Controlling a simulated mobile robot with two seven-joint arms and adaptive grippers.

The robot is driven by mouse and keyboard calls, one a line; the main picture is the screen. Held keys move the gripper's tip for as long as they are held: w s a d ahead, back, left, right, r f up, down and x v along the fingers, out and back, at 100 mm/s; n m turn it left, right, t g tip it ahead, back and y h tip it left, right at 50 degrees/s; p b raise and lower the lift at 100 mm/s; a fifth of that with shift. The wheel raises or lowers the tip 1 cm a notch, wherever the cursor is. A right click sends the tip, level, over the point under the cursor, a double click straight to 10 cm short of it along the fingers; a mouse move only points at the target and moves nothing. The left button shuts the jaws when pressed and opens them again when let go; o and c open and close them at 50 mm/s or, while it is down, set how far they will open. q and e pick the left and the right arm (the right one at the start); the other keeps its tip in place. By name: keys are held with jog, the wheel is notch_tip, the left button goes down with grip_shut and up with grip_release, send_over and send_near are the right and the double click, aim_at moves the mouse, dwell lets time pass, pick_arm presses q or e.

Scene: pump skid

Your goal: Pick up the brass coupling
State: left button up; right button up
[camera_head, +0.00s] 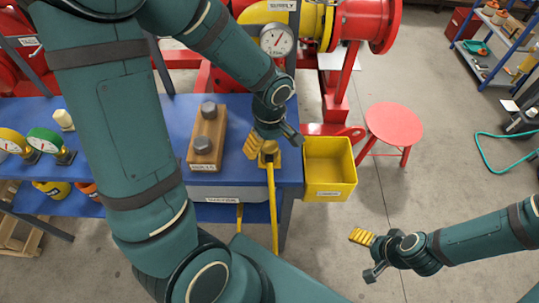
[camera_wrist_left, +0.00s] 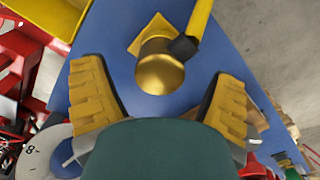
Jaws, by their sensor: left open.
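The brass coupling (camera_wrist_left: 160,72) is a shiny, rounded gold piece on the blue bench, over a yellow diamond-shaped patch (camera_wrist_left: 148,30). In the left wrist view it lies between the spread yellow fingers of my left gripper (camera_head: 260,150), with a gap on both sides. The gripper is open and holds nothing. In the head view the gripper is above the bench's right end and largely hides the coupling. My right gripper (camera_head: 362,240) is away at the lower right over the floor; its finger gap is unclear.
A yellow bar with a black end (camera_wrist_left: 197,22) comes right up against the coupling. A yellow bin (camera_head: 329,168) is at the bench's right end. A wooden block with grey bolts (camera_head: 207,137) is left of the gripper. A red stool (camera_head: 394,124) stands farther right.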

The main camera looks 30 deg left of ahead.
aim_at(270, 145)
pick_arm(q)
notch_tip(270, 145, down, 2)
jog(key=shift+f, duration=0.25)
jog(key=c, duration=1.4)
notch_tip(270, 145, up, 9)
jog(key=shift+f+p, duration=0.15)
jog(key=shift+p, duration=0.9)
jog(key=shift+c, duration=0.2)
jog(key=shift+r, duration=0.75)
